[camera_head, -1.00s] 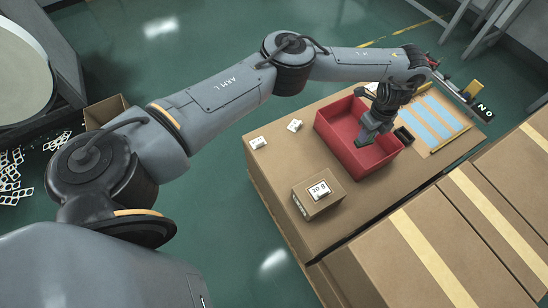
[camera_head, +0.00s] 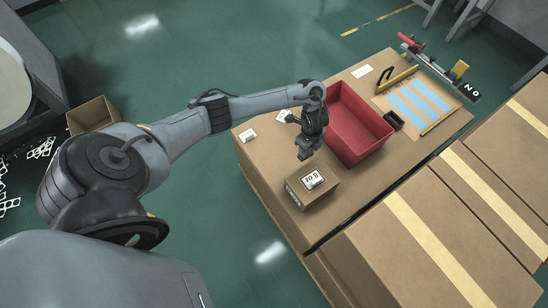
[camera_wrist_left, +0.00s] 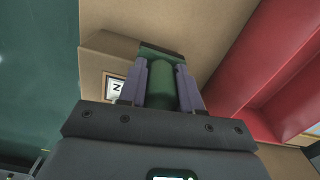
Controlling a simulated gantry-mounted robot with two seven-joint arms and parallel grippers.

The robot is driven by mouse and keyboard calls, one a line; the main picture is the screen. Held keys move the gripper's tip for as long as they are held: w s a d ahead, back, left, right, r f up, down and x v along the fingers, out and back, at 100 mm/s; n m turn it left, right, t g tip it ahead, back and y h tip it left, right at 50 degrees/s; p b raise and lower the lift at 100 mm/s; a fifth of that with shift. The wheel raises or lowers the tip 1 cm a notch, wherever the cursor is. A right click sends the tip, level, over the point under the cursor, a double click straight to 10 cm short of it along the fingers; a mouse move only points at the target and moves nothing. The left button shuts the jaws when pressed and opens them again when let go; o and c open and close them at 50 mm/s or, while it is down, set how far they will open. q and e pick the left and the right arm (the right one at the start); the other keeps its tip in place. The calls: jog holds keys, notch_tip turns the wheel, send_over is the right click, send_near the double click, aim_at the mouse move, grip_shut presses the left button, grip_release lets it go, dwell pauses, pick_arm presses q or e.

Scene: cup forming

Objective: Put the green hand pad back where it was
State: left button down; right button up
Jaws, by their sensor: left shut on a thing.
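The green hand pad (camera_wrist_left: 162,88) shows in the left wrist view as a dark green rounded piece between the purple fingers. My left gripper (camera_head: 304,152) is shut on it. In the head view the gripper hangs beside the red bin, just behind and above the small cardboard box (camera_head: 316,190) labelled 20 B. I cannot make out the pad in the head view. The box (camera_wrist_left: 108,45) also shows past the fingers in the left wrist view. My right gripper is in no view.
The red bin (camera_head: 378,124) stands right of the gripper. A board with blue strips (camera_head: 405,103), yellow bars and a black holder (camera_head: 393,121) are at the right. Large taped cartons (camera_head: 462,205) fill the lower right.

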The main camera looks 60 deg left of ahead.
pick_arm(q)
jog(key=shift+s+a+f+b, duration=1.1)
jog(key=shift+s+a+f, duration=0.3)
jog(key=shift+a+f, duration=0.4)
jog(key=shift+s+a+f+b, duration=1.1)
jog(key=shift+s+a+f, duration=0.35)
jog(key=shift+f, duration=0.55)
jog(key=shift+s+a+f+b, duration=1.1)
jog(key=shift+s+a+f, duration=0.2)
jog(key=shift+a+f, duration=0.5)
jog(key=shift+d, duration=0.1)
jog(key=shift+f, duration=0.15)
jog(key=c, duration=0.8)
grip_release()
